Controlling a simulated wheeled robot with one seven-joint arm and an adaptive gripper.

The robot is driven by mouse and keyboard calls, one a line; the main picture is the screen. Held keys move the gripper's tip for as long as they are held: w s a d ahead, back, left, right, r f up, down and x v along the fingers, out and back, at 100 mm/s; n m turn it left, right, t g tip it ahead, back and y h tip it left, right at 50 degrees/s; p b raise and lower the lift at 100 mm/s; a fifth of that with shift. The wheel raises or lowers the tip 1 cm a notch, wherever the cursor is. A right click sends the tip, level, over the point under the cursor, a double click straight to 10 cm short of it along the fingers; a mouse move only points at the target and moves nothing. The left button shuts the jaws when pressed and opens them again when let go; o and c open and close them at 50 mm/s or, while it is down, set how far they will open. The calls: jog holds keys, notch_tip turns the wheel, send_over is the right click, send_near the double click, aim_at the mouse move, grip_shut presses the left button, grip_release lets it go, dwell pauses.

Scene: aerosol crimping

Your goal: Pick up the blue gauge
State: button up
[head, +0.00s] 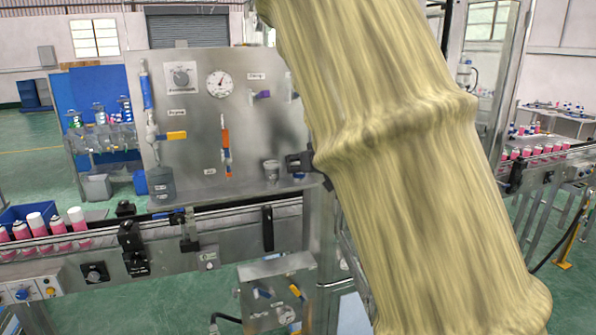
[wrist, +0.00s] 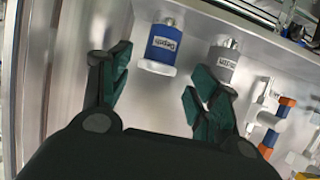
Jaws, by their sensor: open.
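The blue gauge (wrist: 163,46) is a short blue cylinder with a white label and a metal top. In the wrist view it stands on a metal shelf, beyond and between the open fingers of my gripper (wrist: 152,90). The fingers are apart and nothing is between their tips. I cannot make out the blue gauge in the head view, where my sleeved arm covers the right part of the panel. My gripper is also hidden in the head view.
A grey gauge (wrist: 222,62) stands right of the blue one, close to my right finger. White and orange valve fittings (wrist: 268,118) are further right. In the head view a metal panel (head: 205,115) stands behind a conveyor (head: 75,240) carrying pink cans (head: 58,226).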

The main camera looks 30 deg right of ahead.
jog(key=shift+f+p+x, duration=0.2)
jog(key=shift+p+x, duration=1.05)
jog(key=shift+x, duration=1.4)
jog(key=shift+s, duration=0.15)
jog(key=shift+c, duration=0.4)
jog(key=c, duration=0.9)
